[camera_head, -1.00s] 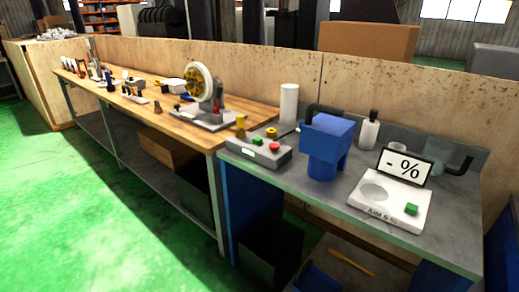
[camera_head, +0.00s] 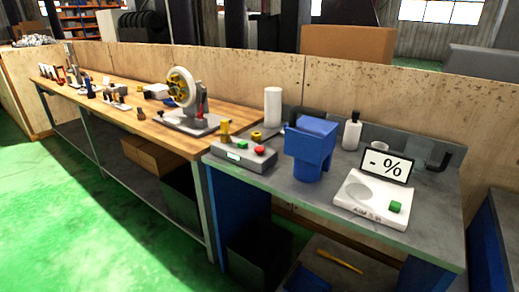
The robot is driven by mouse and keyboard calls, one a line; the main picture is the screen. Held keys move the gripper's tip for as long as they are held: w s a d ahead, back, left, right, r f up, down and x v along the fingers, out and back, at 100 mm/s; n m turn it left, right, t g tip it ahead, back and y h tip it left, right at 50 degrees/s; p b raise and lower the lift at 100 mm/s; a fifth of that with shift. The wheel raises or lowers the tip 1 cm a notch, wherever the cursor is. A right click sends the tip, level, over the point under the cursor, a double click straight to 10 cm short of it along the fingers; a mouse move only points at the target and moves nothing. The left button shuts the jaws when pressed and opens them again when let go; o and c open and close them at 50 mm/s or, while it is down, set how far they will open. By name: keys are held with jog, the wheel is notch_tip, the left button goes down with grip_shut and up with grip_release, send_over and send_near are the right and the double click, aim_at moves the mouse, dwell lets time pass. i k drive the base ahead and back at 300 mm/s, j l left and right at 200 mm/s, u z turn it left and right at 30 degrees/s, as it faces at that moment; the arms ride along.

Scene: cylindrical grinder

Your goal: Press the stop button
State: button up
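A grey control box (camera_head: 240,155) sits at the front left corner of the grey bench. On its top are a red button (camera_head: 259,149), a green button (camera_head: 242,145) and a small lit display (camera_head: 233,156). The red button is probably the stop button; I cannot read a label. My gripper is not in view.
A blue hopper-like block (camera_head: 311,147) stands right of the control box. A white cylinder (camera_head: 273,107) and a bottle (camera_head: 352,132) stand behind. A wooden bench (camera_head: 145,108) with a wheel device (camera_head: 184,93) adjoins on the left. The green floor (camera_head: 90,225) in front is clear.

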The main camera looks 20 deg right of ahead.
aim_at(258, 150)
jog(key=i+j+u, duration=0.25)
jog(key=i, duration=0.75)
jog(key=i+u, duration=0.3)
jog(key=i, duration=0.65)
